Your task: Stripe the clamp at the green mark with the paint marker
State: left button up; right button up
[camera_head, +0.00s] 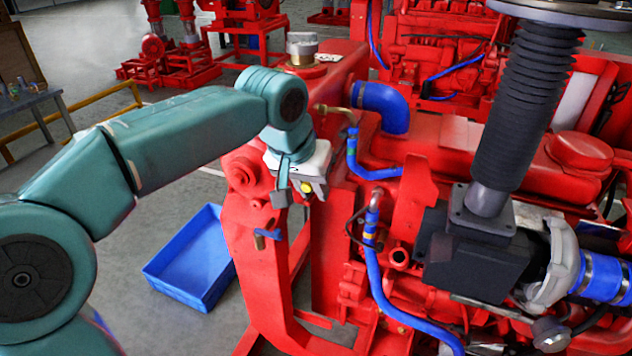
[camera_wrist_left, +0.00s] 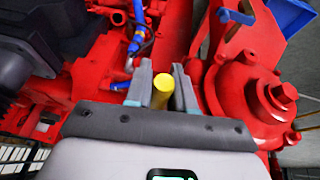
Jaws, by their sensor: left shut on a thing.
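My left gripper (camera_head: 298,192) comes in from the left and hangs over the red frame, left of the blue hoses. It is shut on the paint marker, whose yellow end (camera_head: 306,187) shows between the fingers. In the left wrist view the yellow marker (camera_wrist_left: 162,91) stands between the two grey fingers; its tip is hidden. A thin blue hose (camera_head: 356,160) with a small greenish band near its top runs right of the gripper. A lower blue hose (camera_head: 371,262) has a banded fitting at its top. Which band is the marked clamp is too small to tell. My right gripper is not in view.
A blue bin (camera_head: 158,272) lies on the floor at left. A small blue holder (camera_head: 272,235) with a brass-coloured piece sits on the red frame. A thick blue elbow hose (camera_head: 384,105) and a black bellows (camera_head: 525,105) stand to the right.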

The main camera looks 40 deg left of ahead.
pick_arm(q)
jog(key=shift+w+r, duration=0.1)
jog(key=shift+w+a+r+p, duration=0.1)
jog(key=shift+w+a+p, duration=0.05)
jog(key=shift+w+p, duration=0.4)
jog(key=shift+w+a+p, duration=0.1)
jog(key=shift+w+p, duration=0.35)
jog(key=shift+w, duration=0.1)
jog(key=shift+w+a+p, duration=0.2)
jog(key=shift+w+p, duration=0.2)
jog(key=shift+w, duration=0.25)
jog(key=shift+w+a, duration=0.1)
jog(key=shift+w, duration=0.25)
jog(key=shift+f, duration=0.2)
jog(key=shift+w, duration=0.2)
jog(key=shift+r+p, duration=0.15)
jog(key=shift+p, duration=0.2)
